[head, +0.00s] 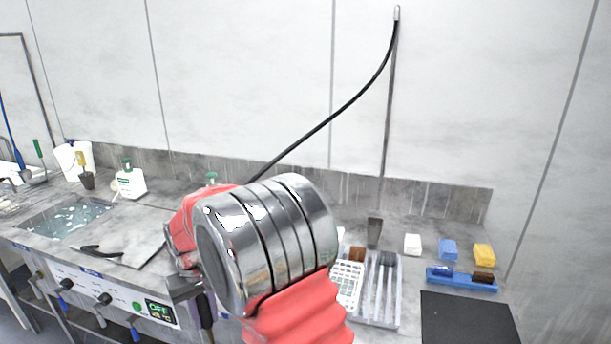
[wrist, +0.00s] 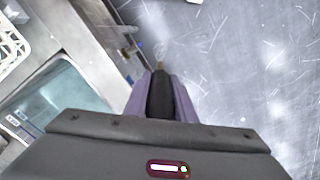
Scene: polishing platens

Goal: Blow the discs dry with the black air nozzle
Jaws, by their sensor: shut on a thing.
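The black air nozzle (wrist: 160,98) is held between the purple fingers of my gripper (wrist: 160,92) in the wrist view. Its tip points away from me over a scratched grey metal surface. A black hose (head: 345,108) hangs from a wall fitting in the head view and runs down behind my arm. My arm hides most of my gripper and the nozzle in the head view. I cannot make out any discs in either view.
A sink with water (head: 38,228) lies at the left, near a green-topped bottle (head: 131,182). A compartment tray (head: 399,292) and a black mat (head: 470,315) lie at the right. White, blue and yellow blocks (head: 484,254) stand behind. A white rack (wrist: 12,45) shows in the wrist view.

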